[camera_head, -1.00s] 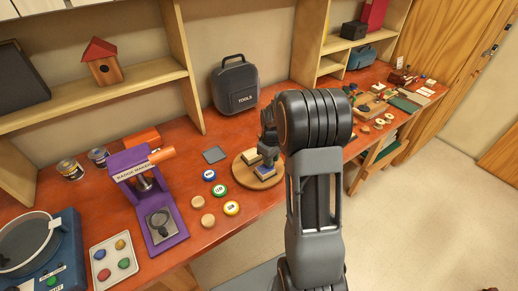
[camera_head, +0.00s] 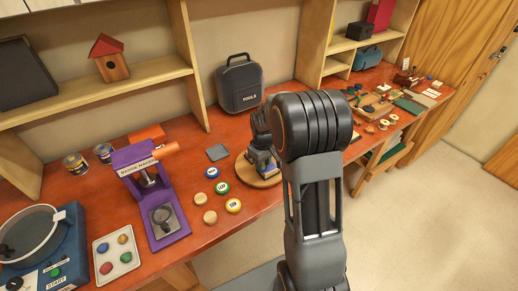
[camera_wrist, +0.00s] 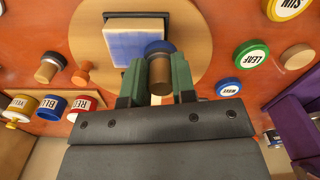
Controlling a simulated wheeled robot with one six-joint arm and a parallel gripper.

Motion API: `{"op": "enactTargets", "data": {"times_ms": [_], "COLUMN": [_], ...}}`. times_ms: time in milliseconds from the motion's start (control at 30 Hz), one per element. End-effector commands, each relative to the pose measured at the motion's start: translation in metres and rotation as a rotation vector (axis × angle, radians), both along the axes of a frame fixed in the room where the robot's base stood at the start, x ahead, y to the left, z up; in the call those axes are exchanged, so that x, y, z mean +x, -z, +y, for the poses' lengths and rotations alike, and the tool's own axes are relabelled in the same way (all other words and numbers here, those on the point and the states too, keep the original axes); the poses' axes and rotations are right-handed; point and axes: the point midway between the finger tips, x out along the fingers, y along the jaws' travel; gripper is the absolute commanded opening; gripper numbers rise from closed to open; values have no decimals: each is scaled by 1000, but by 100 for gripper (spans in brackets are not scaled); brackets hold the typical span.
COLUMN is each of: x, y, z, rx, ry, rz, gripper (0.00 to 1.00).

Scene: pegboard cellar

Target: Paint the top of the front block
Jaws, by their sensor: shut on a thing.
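A square block (camera_wrist: 137,45) with a pale top marked with blue patches stands on a round wooden board in the wrist view. A dark piece shows along its far edge. In the head view the block (camera_head: 265,172) is partly hidden by my arm. My gripper (camera_wrist: 158,75), with green fingers, is shut on a dauber (camera_wrist: 160,70) with a brown wooden handle and a blue round pad. The pad overlaps the block's near right corner in the wrist view; I cannot tell whether it touches. My gripper (camera_head: 262,145) is above the board in the head view.
The round board (camera_head: 259,182) sits on the red bench. Paint tins labelled BLUE (camera_wrist: 51,107) and RED (camera_wrist: 83,106) stand left in the wrist view, near a wooden dauber (camera_wrist: 50,66). Round labelled lids, a purple badge maker (camera_head: 150,190) and a tool case (camera_head: 240,84) are nearby.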

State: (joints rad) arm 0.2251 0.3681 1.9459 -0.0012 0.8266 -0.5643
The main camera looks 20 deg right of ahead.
Motion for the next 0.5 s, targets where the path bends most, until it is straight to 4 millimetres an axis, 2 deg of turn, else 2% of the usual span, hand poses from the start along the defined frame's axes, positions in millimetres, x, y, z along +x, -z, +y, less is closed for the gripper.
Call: {"op": "enactTargets", "data": {"times_ms": [133,267,500], "x": [-1,0,-1], "y": [0,-26,-45], "z": [11,9,10], "rx": [0,-1,-1], "ry": [4,5,2], "rz": [0,-6,-1], "gripper": [6,6,6]}}
